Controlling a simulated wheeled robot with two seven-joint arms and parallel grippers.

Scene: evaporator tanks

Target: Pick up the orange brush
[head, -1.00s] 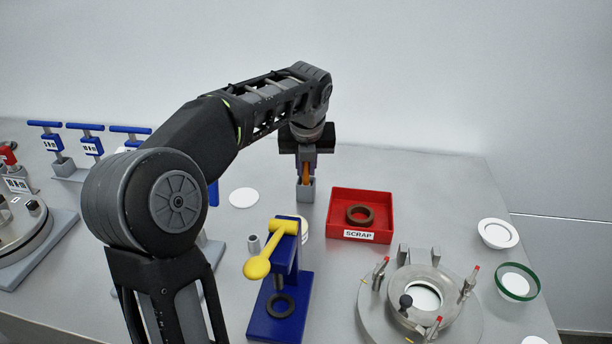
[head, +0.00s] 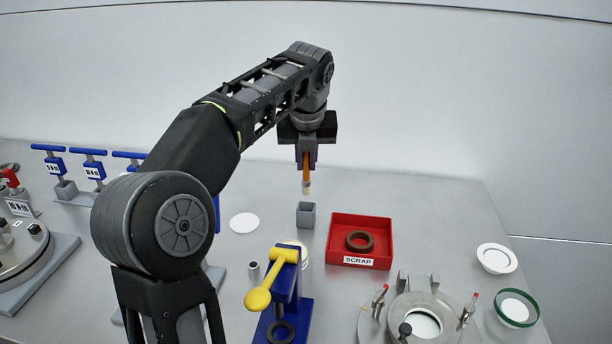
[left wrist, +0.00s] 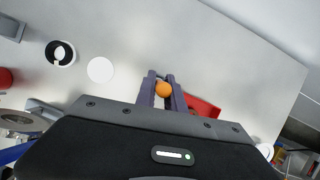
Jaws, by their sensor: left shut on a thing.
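The orange brush (head: 306,172) hangs upright in my left gripper (head: 306,160), with its pale tip pointing down. The gripper is shut on the brush's handle. The brush is clear of the small grey holder (head: 306,214), which stands on the table just below it. In the left wrist view, the brush's round orange end (left wrist: 163,89) shows between the two fingers (left wrist: 162,95). My right gripper is not in view.
A blue press with a yellow lever (head: 272,283) is in front. A round steel flange (head: 415,320) is at front right. A white disc (head: 244,223) lies to the left.

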